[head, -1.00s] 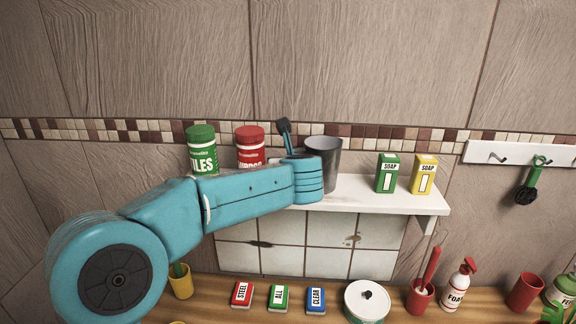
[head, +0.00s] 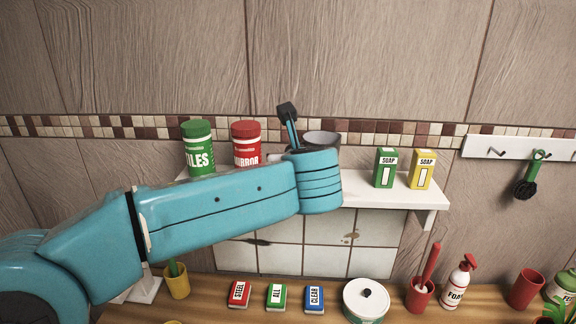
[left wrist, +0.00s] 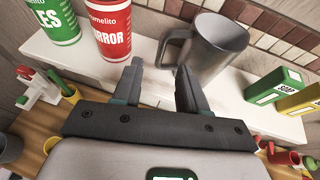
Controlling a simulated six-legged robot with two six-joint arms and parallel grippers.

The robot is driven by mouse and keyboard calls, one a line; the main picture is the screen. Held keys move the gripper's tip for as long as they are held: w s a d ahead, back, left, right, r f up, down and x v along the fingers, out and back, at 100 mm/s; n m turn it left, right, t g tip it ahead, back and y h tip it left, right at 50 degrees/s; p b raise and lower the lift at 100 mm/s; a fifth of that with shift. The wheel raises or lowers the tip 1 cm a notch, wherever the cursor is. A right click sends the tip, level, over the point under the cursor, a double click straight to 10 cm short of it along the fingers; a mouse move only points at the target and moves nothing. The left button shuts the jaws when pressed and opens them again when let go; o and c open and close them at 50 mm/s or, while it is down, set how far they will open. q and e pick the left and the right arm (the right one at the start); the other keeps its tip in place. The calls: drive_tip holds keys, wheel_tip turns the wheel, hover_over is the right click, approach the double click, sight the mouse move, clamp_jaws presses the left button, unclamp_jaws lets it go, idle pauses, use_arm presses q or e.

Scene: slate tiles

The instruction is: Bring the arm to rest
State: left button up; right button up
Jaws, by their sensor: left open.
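My left arm crosses the head view from the lower left, its rounded wrist in front of the shelf, hiding most of the grey mug (head: 322,138). The fingers point toward the white shelf (left wrist: 232,112). The grey mug (left wrist: 217,48) stands upright on it just beyond the fingers, its handle on the left. Whether a finger touches the mug cannot be told. My right gripper is not in view.
A green canister (head: 198,150) and a red canister (head: 246,147) stand left of the mug on the shelf. Green (head: 385,168) and yellow (head: 422,170) soap boxes stand at its right. Below, the wooden counter (head: 205,310) holds small boxes, a lidded pot (head: 366,302) and bottles.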

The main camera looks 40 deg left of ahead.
use_arm(q)
drive_tip(key=shift+v, duration=1)
drive_tip(key=shift+w+f, duration=0.1)
